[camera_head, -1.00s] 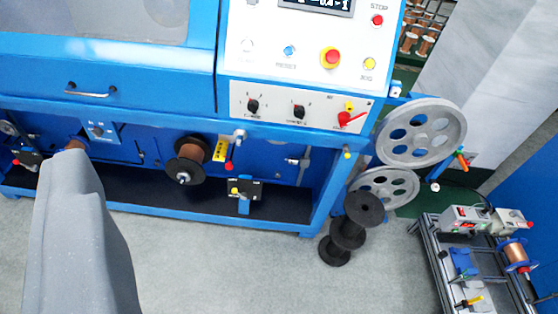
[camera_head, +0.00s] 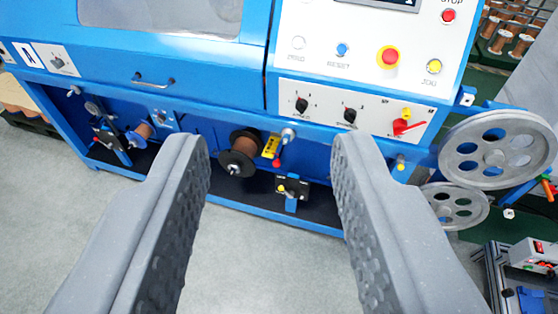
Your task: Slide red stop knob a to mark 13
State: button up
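My gripper (camera_head: 272,150) is open and empty, its two grey fingers wide apart in front of the blue machine. Between the fingertips in the picture, a small red knob (camera_head: 276,163) hangs below a short yellow strip (camera_head: 271,146) on the machine's lower front. It looks like a stop knob, but no letter or mark numbers are legible. Another small red knob (camera_head: 96,140) shows beside a small black device at the lower left; I cannot tell its label. The fingers appear well short of the machine and touch nothing.
A black-flanged spool (camera_head: 240,153) sits left of the yellow strip, and a black block on a blue post (camera_head: 292,190) stands below right. Grey pulleys (camera_head: 498,150) stick out at the right. The control panel (camera_head: 370,50) is above. Grey floor (camera_head: 255,260) is clear in front.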

aim_at(277, 163)
jog(key=z, duration=0.1)
jog(key=i, duration=1)
jog(key=u, duration=0.1)
